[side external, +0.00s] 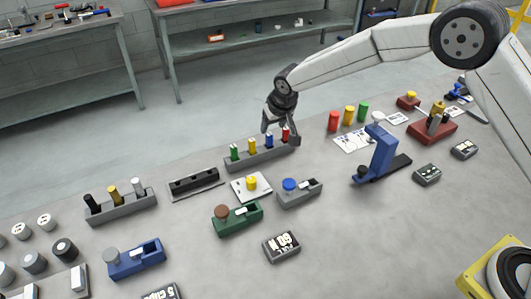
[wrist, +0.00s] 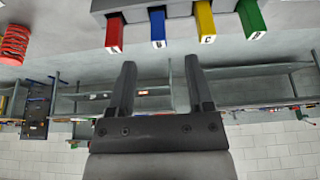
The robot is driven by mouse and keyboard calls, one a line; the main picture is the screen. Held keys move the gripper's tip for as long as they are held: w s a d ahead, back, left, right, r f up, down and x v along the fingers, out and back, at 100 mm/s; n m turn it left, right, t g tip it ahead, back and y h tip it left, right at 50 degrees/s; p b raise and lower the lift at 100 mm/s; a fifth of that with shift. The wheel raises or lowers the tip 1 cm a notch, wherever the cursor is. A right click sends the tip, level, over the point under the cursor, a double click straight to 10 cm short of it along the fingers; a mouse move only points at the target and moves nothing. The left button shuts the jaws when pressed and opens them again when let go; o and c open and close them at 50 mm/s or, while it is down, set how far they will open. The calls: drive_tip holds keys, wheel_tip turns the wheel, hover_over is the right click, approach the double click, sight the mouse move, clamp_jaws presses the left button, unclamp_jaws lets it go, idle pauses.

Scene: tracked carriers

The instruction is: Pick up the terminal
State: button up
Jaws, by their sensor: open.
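A grey rack (side external: 262,158) holds upright coloured blocks: green (side external: 234,152), yellow (side external: 252,146), blue (side external: 269,141) and red (side external: 285,134). In the wrist view their lettered faces show: red (wrist: 115,36), blue (wrist: 158,30), yellow (wrist: 205,23), green (wrist: 251,17). I cannot tell which of them, if any, is the terminal. My gripper (side external: 281,134) is above the rack's right end, near the blue and red blocks. In the wrist view my gripper (wrist: 160,65) is open and empty. The blue block lines up between its fingers, beyond the tips.
Red, yellow and green cylinders (side external: 348,116) stand right of the rack. A blue clamp-like fixture (side external: 381,150) is farther right. A dark slotted bar (side external: 195,183), a yellow-knobbed plate (side external: 251,185) and a blue-knobbed grey block (side external: 299,192) lie left and in front.

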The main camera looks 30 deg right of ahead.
sight(270, 135)
drive_tip(key=shift+w+f, duration=0.2)
drive_tip(key=shift+f, duration=0.25)
drive_tip(key=shift+f, duration=0.1)
drive_tip(key=shift+x, duration=2.45)
clamp_jaws()
